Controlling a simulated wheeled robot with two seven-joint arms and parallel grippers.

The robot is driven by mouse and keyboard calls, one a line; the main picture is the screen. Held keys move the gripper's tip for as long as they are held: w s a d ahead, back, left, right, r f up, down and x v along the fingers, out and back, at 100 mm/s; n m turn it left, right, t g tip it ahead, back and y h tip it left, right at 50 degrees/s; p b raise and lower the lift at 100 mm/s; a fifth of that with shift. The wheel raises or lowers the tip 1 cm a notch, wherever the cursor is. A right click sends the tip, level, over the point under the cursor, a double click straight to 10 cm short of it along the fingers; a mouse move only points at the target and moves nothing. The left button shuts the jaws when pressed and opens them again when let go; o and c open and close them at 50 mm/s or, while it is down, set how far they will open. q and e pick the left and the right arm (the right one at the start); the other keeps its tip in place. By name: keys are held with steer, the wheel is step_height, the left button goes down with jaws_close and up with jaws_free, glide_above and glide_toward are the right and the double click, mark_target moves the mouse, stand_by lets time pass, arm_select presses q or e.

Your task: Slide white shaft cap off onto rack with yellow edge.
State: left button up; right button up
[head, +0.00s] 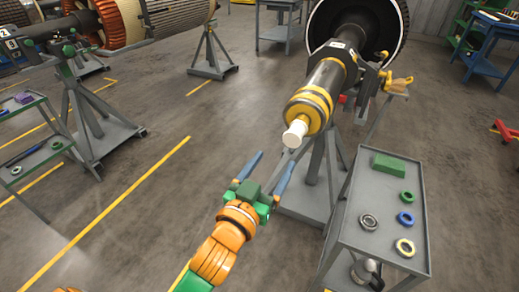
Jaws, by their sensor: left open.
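The white shaft cap (295,132) sits on the near end of a dark rotor shaft (326,80) with yellow bands, sloping down toward me. My left gripper (277,158) is open and empty, its two blue fingers pointing up the picture. In the picture it is just below and left of the cap, apart from it; the exact depth gap is hard to tell. A grey rack (385,170) stands at the right; I cannot make out a yellow edge on it. My right gripper is not in view.
The grey rack carries a green block (389,165) and several rings. A grey stand (318,190) holds the shaft, between my gripper and the rack. Another rotor on stands and a small green-edged rack (40,150) are at the left. The floor between is clear.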

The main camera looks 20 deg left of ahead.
mark_target(291, 141)
arm_select(q)
steer(key=w, duration=0.1)
steer(key=w+d, duration=0.1)
steer(key=w, duration=0.2)
steer(key=shift+w+d+r+b, duration=0.25)
steer(key=shift+w+d+b, duration=0.05)
steer(key=shift+d+b, duration=0.05)
steer(key=w, duration=0.4)
steer(key=shift+w+a, duration=0.1)
steer(key=shift+a, duration=0.15)
steer(key=shift+w+d, duration=0.15)
steer(key=shift+w, duration=0.35)
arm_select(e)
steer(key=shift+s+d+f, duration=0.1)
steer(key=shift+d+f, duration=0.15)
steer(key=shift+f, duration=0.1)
arm_select(q)
steer(key=shift+c, duration=0.2)
